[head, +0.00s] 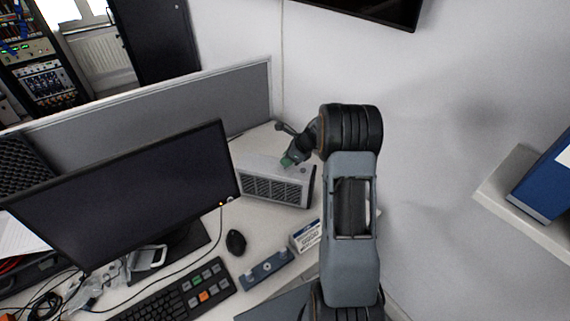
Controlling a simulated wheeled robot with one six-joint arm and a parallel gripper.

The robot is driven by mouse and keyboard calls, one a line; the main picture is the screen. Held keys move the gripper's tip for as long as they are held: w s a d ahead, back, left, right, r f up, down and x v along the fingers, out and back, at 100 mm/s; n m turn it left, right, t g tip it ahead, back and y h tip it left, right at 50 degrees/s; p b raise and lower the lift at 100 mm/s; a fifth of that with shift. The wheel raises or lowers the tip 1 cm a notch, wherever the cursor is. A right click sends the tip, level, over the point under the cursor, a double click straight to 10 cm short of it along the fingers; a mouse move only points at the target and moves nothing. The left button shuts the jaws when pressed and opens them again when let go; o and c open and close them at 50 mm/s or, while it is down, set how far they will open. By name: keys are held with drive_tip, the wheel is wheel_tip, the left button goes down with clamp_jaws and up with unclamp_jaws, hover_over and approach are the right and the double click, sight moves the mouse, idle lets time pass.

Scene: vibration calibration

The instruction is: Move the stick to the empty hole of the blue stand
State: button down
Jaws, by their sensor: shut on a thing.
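My gripper (290,159) reaches down over the top of a silver vented box. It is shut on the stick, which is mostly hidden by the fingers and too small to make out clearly. A small green part shows at the gripper's tip, close to the box's top; I cannot tell whether it touches. The blue stand (265,271) is a low blue-grey block on the desk in front of the box, with a pale round spot in its middle. Its holes are too small to tell apart.
A monitor (125,190), black mouse (236,242) and keyboard (178,298) lie left. A small labelled box (306,236) is beside the stand. The wall is to the right.

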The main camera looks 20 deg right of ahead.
drive_tip(key=shift+r, duration=0.15)
drive_tip(key=shift+r+p, duration=1.5)
drive_tip(key=shift+r, duration=0.15)
drive_tip(key=shift+f, duration=0.1)
drive_tip(key=shift+s+a+f+b, duration=0.4)
drive_tip(key=shift+s+a+b, duration=0.05)
drive_tip(key=shift+s+b, duration=0.15)
drive_tip(key=s+a+f+n+g+b, duration=0.1)
drive_tip(key=s+a+f+n+b, duration=0.1)
drive_tip(key=s+a+f+b, duration=0.2)
drive_tip(key=s+a+f+n+g+y+b, duration=0.1)
drive_tip(key=s+a+f+b, duration=0.3)
drive_tip(key=s, duration=0.7)
drive_tip(key=s+a+f+n+b, duration=0.2)
drive_tip(key=s+a+f+b, duration=0.2)
drive_tip(key=s+a, duration=0.3)
drive_tip(key=shift+s+a+f+n+g+y, duration=0.25)
drive_tip(key=shift+a+f+n+g+y, duration=0.05)
drive_tip(key=shift+f+g, duration=0.1)
drive_tip(key=shift+a+b, duration=0.15)
drive_tip(key=shift+b, duration=1.1)
drive_tip(key=b, duration=0.3)
drive_tip(key=shift+s+a+f, duration=0.15)
drive_tip(key=shift+a, duration=0.1)
